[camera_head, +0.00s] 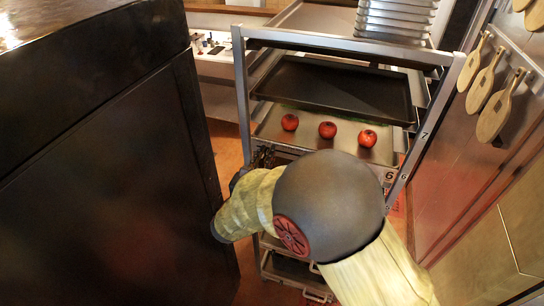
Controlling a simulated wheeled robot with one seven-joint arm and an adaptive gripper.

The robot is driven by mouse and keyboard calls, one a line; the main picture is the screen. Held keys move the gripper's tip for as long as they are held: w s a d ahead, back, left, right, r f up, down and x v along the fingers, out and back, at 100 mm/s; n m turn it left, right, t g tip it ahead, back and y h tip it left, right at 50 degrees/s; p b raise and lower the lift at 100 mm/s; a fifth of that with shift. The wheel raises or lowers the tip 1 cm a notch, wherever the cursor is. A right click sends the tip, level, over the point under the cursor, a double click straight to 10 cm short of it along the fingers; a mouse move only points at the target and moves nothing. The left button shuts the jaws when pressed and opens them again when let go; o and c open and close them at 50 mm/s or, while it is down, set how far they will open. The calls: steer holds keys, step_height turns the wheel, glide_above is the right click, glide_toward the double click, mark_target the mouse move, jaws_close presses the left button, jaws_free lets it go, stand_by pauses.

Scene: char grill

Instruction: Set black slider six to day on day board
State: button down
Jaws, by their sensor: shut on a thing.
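My gripper (262,156) shows only in part, as dark finger parts at the left side of the metal rack, just beyond my arm. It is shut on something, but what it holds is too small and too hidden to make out. I cannot make out the black slider six or the day board. Much of the area below the rack's apple tray is hidden behind my arm.
The metal rack (244,90) holds a dark empty tray (335,88), and below it a tray with three red apples (327,130). A large black cabinet (100,170) stands close on the left. Wooden paddles (494,110) hang on the right wall.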

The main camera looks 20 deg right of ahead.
mark_target(258, 144)
steer(key=w+a, duration=0.2)
steer(key=a, duration=0.1)
steer(key=c, duration=1.8)
jaws_free()
steer(key=shift+w+a, duration=0.1)
steer(key=shift+w, duration=0.05)
steer(key=shift+o, duration=0.2)
steer(key=v, duration=1.2)
